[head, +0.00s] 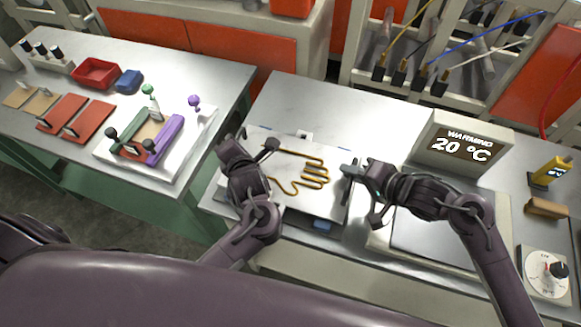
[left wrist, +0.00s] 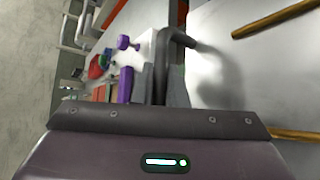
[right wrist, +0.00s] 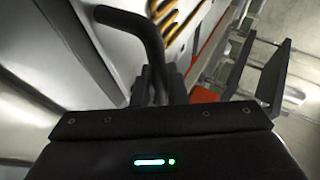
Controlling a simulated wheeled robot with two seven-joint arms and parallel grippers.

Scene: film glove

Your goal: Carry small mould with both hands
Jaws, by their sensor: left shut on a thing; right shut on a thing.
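The small mould is a flat pale plate (head: 322,207) with a gold hand-shaped outline (head: 300,172) on its top, seen in the middle of the head view. My left gripper (head: 243,160) is shut at the plate's left side. My right gripper (head: 352,177) is shut at its right side. The gripped edges are mostly hidden by the grippers. Part of the gold outline also shows in the left wrist view (left wrist: 275,18) and in the right wrist view (right wrist: 172,18). I cannot tell how far the plate is above the bench.
A grey plate station (head: 440,235) lies right of the mould, with a "WARMING 20 °C" display (head: 462,143) behind it and a dial (head: 546,272) at the far right. A second table at left holds a white tray (head: 195,140), red pads (head: 62,112) and a red bin (head: 96,73).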

